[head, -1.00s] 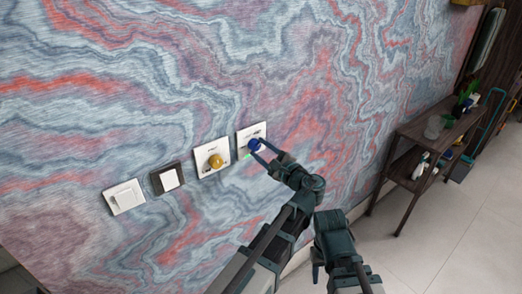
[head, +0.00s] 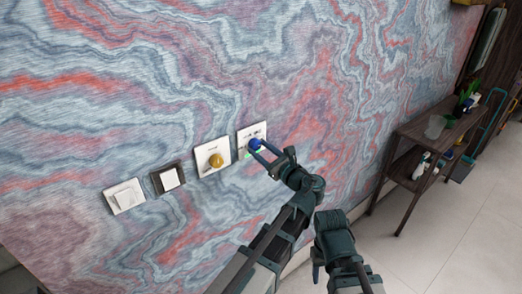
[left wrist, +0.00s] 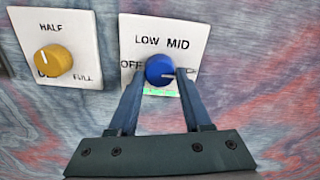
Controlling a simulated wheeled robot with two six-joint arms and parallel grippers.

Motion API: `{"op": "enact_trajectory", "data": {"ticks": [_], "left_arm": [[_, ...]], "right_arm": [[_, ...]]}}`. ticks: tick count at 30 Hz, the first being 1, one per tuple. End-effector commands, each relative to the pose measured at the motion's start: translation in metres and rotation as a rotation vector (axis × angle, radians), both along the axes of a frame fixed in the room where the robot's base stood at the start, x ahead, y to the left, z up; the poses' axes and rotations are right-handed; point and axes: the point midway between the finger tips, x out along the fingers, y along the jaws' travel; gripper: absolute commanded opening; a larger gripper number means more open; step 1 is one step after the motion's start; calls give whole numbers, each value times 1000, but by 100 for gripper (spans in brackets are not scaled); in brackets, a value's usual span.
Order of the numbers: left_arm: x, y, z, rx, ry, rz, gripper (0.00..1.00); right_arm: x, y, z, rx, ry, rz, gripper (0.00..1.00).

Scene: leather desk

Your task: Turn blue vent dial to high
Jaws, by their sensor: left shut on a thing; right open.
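The blue vent dial (head: 255,144) sits on a white wall plate (head: 244,133). In the left wrist view the blue dial (left wrist: 159,69) has LOW and MID printed above it and OFF at its left. A green strip (left wrist: 160,92) shows below the dial. My left gripper (head: 261,152) is shut on the dial, with one finger on either side; it also shows in the left wrist view (left wrist: 158,84). My right gripper (head: 318,266) is open, low and away from the wall.
A yellow dial (head: 216,160) on its own plate is just left of the blue one. Further left are a dark-framed switch (head: 168,178) and a white switch (head: 124,196). A wooden shelf (head: 425,140) stands at the right. The wall right of the plates is clear.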

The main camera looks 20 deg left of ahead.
Motion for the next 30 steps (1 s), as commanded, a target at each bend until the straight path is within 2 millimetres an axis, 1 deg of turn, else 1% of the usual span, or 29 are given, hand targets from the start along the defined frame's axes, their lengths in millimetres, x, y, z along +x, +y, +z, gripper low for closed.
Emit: {"op": "enact_trajectory", "data": {"ticks": [1, 17, 18, 22, 30], "left_arm": [[-1, 0, -2, -3, 8, 1, 0], [-2, 0, -2, 8, 23, 1, 0], [-2, 0, -2, 9, 22, 1, 56], [-1, 0, -2, 11, 22, 1, 79], [-1, 0, -1, 12, 21, 0, 79]], "right_arm": [[0, 0, -1, 0, 0, 0, 50], [0, 0, -1, 0, 0, 0, 50], [0, 0, -1, 0, 0, 0, 50], [0, 0, 0, 0, 0, 0, 50], [0, 0, 0, 0, 0, 0, 50]]}}
